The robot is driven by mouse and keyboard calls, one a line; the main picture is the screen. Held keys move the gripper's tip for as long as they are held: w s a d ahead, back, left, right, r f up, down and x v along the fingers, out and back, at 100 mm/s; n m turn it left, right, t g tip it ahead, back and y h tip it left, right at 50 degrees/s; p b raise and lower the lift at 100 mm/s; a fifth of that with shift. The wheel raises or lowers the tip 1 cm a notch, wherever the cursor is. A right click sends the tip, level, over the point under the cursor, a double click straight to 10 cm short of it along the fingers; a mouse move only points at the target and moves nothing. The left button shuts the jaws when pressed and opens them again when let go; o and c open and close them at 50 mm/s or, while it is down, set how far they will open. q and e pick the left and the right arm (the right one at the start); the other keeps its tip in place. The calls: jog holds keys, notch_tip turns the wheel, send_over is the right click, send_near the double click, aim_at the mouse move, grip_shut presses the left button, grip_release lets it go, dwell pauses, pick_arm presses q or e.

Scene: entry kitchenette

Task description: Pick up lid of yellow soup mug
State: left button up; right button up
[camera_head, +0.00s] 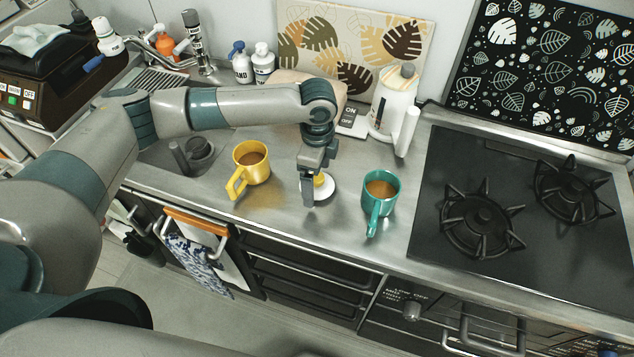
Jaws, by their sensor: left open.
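The yellow soup mug (250,166) stands upright on the steel counter, uncovered, with brown liquid inside and its handle toward the front. A white lid (327,190) with a yellow knob (319,180) lies on the counter to the right of this mug. My left gripper (309,198) points down at the lid, and its fingers are open at the knob. The gripper hides part of the lid, and I cannot tell whether a finger touches the knob. My right gripper is not in view.
A teal mug (381,194) with brown liquid stands right of the lid, near the black gas stove (520,215). The sink (185,150) is at the left. Bare counter lies between the mugs, in front of the lid.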

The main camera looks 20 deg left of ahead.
pick_arm(q)
jog(key=c, duration=1.1)
jog(key=shift+c, duration=0.2)
jog(key=shift+r, duration=0.1)
jog(key=shift+r+b, duration=0.35)
jog(key=shift+r, duration=0.2)
notch_tip(320, 180, up, 2)
jog(key=shift+w+r+b, duration=0.1)
jog(key=shift+b, duration=0.4)
jog(key=s+d+r+b, duration=0.2)
jog(key=s+d+r, duration=0.5)
jog(key=s, duration=0.2)
jog(key=shift+s+r+b, duration=0.2)
jog(key=shift+r+b, duration=0.1)
jog(key=shift+b, duration=0.05)
